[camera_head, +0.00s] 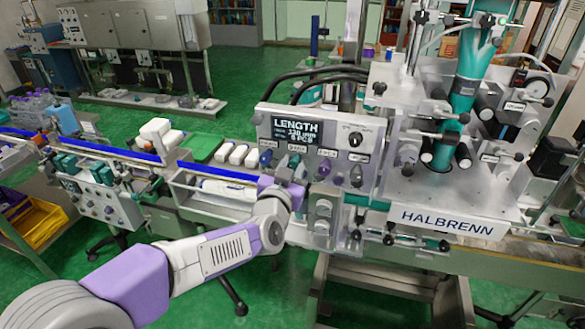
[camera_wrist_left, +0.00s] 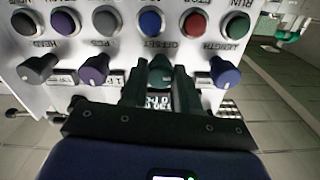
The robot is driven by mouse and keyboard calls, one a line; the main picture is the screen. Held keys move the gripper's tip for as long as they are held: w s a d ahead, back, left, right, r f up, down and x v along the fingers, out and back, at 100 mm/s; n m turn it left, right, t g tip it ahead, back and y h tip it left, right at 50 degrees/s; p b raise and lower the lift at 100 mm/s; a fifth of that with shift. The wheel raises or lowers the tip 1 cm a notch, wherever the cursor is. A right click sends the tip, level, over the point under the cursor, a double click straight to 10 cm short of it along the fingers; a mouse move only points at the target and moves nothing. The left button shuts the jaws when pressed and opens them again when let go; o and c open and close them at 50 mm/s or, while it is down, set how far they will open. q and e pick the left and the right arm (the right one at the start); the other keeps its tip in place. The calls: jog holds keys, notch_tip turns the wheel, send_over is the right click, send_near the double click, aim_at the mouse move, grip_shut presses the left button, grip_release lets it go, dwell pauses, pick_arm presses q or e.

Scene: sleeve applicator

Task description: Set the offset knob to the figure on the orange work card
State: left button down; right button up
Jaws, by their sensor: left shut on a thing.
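In the left wrist view, which shows the panel upside down, my left gripper (camera_wrist_left: 160,85) is shut on a dark green knob (camera_wrist_left: 161,68), one finger on each side. The label by this knob seems to read OFFSET. A small lit readout (camera_wrist_left: 158,102) shows between the fingers, partly hidden, and I cannot read its figure surely. In the head view, my left gripper (camera_head: 293,186) is at the lower left of the control panel (camera_head: 345,198) and hides part of it. The panel's screen (camera_head: 297,130) reads LENGTH, 130 mm, 6 PCS. I cannot make out an orange work card.
A blue knob (camera_wrist_left: 226,72) and a purple knob (camera_wrist_left: 94,68) flank the held knob closely, with a grey knob (camera_wrist_left: 40,69) beyond. Buttons, including a blue button (camera_wrist_left: 150,22) and a red button (camera_wrist_left: 194,24), line the panel. A conveyor (camera_head: 215,190) runs left.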

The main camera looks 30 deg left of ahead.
pick_arm(q)
jog(key=n+b, duration=0.2)
jog(key=shift+f+n, duration=0.15)
jog(key=shift+n, duration=0.15)
jog(key=n+b, duration=0.2)
jog(key=n, duration=0.1)
jog(key=shift+n, duration=0.3)
jog(key=n+b, duration=0.2)
jog(key=n, duration=0.1)
jog(key=shift+n+b, duration=0.7)
jog(key=shift+n, duration=1)
jog(key=c, duration=0.8)
grip_release()
jog(key=shift+s, duration=0.1)
